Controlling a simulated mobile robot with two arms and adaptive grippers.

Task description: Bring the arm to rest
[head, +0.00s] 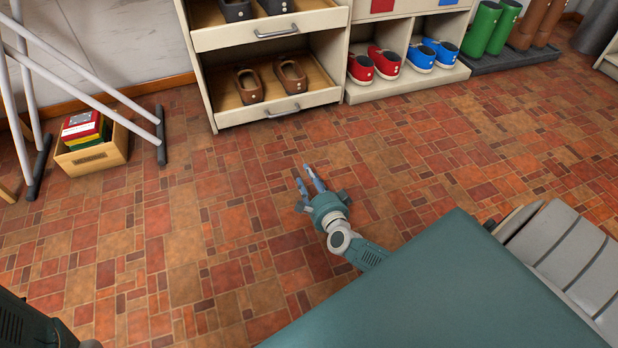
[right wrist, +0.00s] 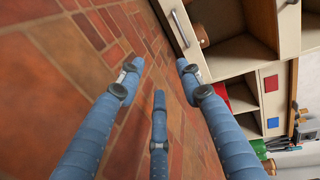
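My right gripper (head: 311,180) is over the tiled floor near the middle of the head view, with its fingers apart and nothing between them. In the right wrist view its blue fingers (right wrist: 158,85) are spread and empty, with floor and shelving behind them. My left arm shows only as a dark part at the lower left corner of the head view; its gripper is not visible there.
A shoe cabinet (head: 205,80) with brown shoes (head: 270,80) stands ahead. Red shoes (head: 372,65), blue shoes (head: 433,54) and green boots (head: 490,27) are to its right. A wooden box (head: 92,158) sits by a folding rack (head: 160,135) at left. The middle floor is clear.

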